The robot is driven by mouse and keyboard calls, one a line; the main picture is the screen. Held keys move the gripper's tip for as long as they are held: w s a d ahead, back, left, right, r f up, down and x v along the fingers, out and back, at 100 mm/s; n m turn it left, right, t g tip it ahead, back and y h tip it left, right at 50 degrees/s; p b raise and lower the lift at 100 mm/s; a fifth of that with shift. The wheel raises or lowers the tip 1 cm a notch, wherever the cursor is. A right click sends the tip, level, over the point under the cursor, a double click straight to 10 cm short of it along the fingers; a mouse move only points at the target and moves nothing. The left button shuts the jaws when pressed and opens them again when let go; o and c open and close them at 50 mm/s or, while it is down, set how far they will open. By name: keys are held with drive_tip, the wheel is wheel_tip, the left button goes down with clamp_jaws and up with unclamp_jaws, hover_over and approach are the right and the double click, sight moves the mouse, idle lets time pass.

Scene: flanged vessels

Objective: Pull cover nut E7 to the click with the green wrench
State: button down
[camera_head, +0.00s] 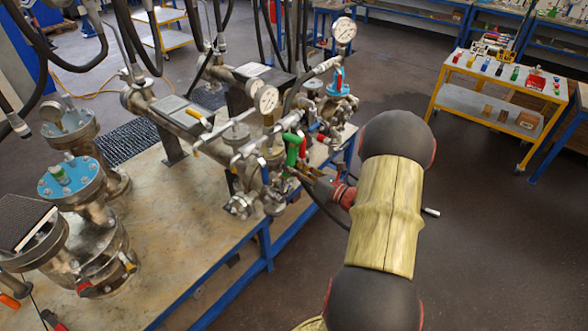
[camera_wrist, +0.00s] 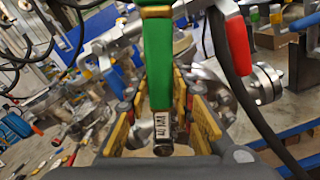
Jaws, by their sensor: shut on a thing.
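The green wrench shows as a green handle (camera_head: 292,148) among the pipes and valves at the bench's right end. In the wrist view its green grip (camera_wrist: 160,62) runs up the middle, with a small white tag and metal end at the bottom. My gripper (camera_head: 308,175) is shut on the green wrench, its yellow-padded fingers (camera_wrist: 160,104) on both sides of it. I cannot make out the wrench's working end against a nut. No E7 marking is readable, so I cannot tell which nut is E7.
Another blue cover (camera_head: 72,178) is at left. A yellow trolley (camera_head: 497,92) stands back right; floor between is clear.

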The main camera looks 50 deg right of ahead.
drive_tip(key=shift+w, duration=0.8)
drive_tip(key=shift+w+a, duration=0.1)
drive_tip(key=shift+w, duration=0.35)
drive_tip(key=shift+d+f+m+p, duration=0.1)
drive_tip(key=shift+d+m+p, duration=0.4)
drive_tip(key=shift+d+p, duration=0.05)
drive_tip(key=shift+w+d+f+m+p, duration=0.1)
drive_tip(key=shift+d+f+m+p, duration=0.45)
drive_tip(key=shift+d+m, duration=0.3)
drive_tip(key=shift+a, duration=0.1)
